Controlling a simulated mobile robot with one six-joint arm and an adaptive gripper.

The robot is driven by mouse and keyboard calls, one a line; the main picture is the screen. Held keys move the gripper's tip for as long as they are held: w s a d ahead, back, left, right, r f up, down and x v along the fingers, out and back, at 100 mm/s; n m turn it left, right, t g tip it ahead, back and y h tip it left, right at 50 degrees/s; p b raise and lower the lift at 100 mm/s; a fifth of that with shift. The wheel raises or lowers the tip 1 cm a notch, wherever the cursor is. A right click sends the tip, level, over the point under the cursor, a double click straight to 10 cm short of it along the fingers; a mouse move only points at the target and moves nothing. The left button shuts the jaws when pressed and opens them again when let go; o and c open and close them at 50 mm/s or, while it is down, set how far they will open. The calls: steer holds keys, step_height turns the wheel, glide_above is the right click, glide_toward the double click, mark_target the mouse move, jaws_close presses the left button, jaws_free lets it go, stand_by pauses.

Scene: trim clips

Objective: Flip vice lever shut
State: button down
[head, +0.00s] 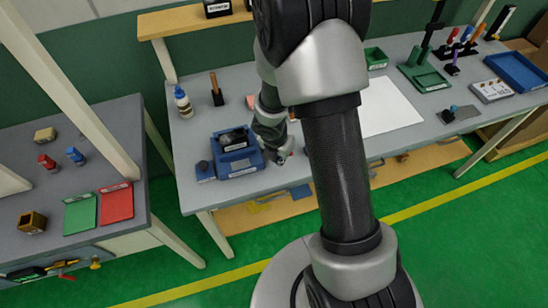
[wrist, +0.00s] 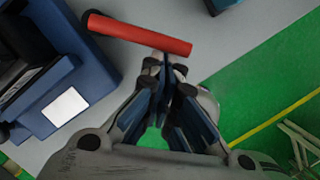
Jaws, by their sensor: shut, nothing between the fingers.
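The vice is a blue block with a dark top and a white label, on the grey bench left of my gripper in the head view (head: 237,163). It fills the left of the wrist view (wrist: 85,95). Its lever is a red bar (wrist: 135,33), slanting across the top of the wrist view, with its left end beside the vice's corner. My gripper (wrist: 164,62) is shut and empty, its fingertips close to the lever's right half; I cannot tell if they touch. In the head view my gripper (head: 283,158) is right of the vice, near the bench's front edge, and hides most of the lever.
A glue bottle (head: 183,102) and an upright tool in a black holder (head: 216,92) stand behind. A white sheet (head: 393,108) lies to the right. The bench's front edge is close, with green floor beyond it.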

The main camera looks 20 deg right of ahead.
steer(key=d+n, duration=0.1)
steer(key=d+n+p, duration=0.1)
steer(key=n, duration=0.1)
steer(key=shift+w+d+y, duration=0.25)
steer(key=shift+w+y, duration=0.05)
steer(key=shift+w, duration=0.1)
steer(key=shift+w+d+t+p, duration=0.3)
steer(key=shift+w+d+p, duration=0.25)
steer(key=shift+d+p, duration=0.2)
